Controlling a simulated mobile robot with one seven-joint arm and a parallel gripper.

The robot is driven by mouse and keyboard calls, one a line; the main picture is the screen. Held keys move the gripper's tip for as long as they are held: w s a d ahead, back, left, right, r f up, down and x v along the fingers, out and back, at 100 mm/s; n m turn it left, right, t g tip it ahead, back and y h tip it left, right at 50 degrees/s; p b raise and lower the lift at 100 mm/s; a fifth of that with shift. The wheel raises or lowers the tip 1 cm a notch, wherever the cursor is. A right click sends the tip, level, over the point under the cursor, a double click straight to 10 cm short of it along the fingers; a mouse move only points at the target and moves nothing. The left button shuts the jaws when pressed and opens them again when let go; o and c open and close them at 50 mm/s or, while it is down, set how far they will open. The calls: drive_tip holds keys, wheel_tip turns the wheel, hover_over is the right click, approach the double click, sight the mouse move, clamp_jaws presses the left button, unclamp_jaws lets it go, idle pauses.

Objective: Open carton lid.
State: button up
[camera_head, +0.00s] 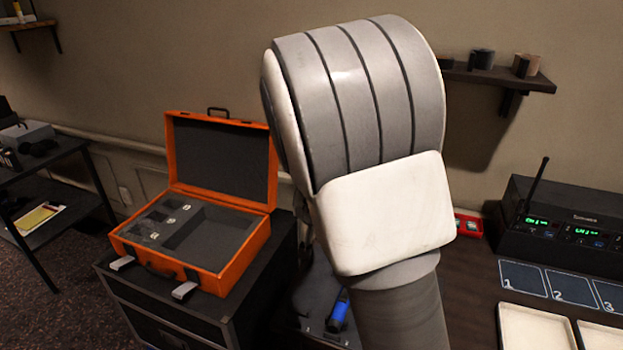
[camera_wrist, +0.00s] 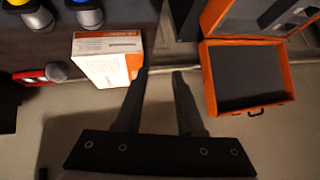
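A white and orange carton (camera_wrist: 103,58) with printed text shows in the wrist view, left of centre. I cannot tell whether its lid is shut. It does not show in the head view, where my arm covers the middle. My gripper (camera_wrist: 160,73) is open and its two dark fingers are apart with nothing clearly between them. The left fingertip is close to the carton's right edge; I cannot tell whether they touch.
An open orange case (camera_head: 200,205) with grey foam stands on a black cabinet, left of my arm. A black receiver (camera_head: 565,225), numbered mats (camera_head: 572,288) and pale trays (camera_head: 535,330) are on the desk at right. Ringed microphones (camera_wrist: 88,14) lie near the carton.

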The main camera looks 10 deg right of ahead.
drive_tip(key=w+d+f+t+h, duration=0.1)
drive_tip(key=w+d+f, duration=0.2)
drive_tip(key=w, duration=0.3)
drive_tip(key=w+d+f+t+h, duration=0.1)
drive_tip(key=w+d+f+h, duration=0.1)
drive_tip(key=w+d+f, duration=0.2)
drive_tip(key=w+d+f+h, duration=0.2)
drive_tip(key=w+d+f, duration=0.2)
drive_tip(key=w, duration=0.6)
drive_tip(key=shift+w+d+f+t+b, duration=0.1)
drive_tip(key=shift+d+f+t+b, duration=0.1)
drive_tip(key=shift+d, duration=0.4)
drive_tip(key=shift+w+d+f+t+b, duration=0.1)
drive_tip(key=shift+d+t+b, duration=0.1)
drive_tip(key=shift+d, duration=0.35)
drive_tip(key=shift+r, duration=0.1)
clamp_jaws()
